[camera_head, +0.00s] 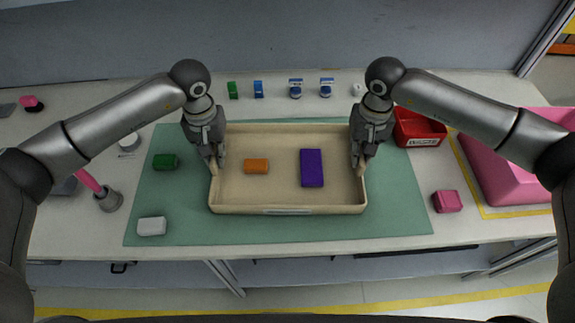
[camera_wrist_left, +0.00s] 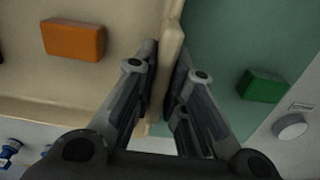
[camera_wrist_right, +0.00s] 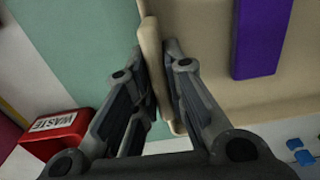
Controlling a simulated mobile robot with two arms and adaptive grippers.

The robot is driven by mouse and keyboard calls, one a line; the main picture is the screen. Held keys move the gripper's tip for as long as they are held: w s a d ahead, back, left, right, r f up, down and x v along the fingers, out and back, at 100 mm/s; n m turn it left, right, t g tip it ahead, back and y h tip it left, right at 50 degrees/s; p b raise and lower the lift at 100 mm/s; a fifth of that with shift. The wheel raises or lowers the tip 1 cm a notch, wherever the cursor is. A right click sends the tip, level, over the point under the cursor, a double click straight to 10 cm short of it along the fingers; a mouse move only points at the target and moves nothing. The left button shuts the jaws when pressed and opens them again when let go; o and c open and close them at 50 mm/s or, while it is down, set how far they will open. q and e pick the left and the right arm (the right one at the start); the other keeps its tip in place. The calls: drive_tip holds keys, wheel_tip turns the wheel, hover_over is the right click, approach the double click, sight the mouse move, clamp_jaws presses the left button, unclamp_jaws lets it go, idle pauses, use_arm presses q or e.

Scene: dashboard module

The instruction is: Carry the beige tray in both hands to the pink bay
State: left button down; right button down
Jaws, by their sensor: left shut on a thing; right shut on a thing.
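The beige tray (camera_head: 285,198) is over the green mat in the middle of the bench. It holds an orange block (camera_head: 256,166) and a purple block (camera_head: 311,168). My left gripper (camera_head: 215,162) is shut on the tray's left wall, which shows between its fingers in the left wrist view (camera_wrist_left: 169,70). My right gripper (camera_head: 360,158) is shut on the right wall, seen in the right wrist view (camera_wrist_right: 153,60). I cannot tell whether the tray touches the mat. At the right is a pink box-like thing (camera_head: 508,175) inside a yellow outline; part is behind my right arm.
A red waste bin (camera_head: 418,130) stands just right of the tray, and a small pink block (camera_head: 446,201) lies nearer the front. A green block (camera_head: 165,161) and a white block (camera_head: 152,226) lie left on the green mat (camera_head: 290,232). Several small items line the back.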

use_arm(q)
drive_tip(key=shift+r, duration=0.15)
use_arm(e)
drive_tip(key=shift+r, duration=0.2)
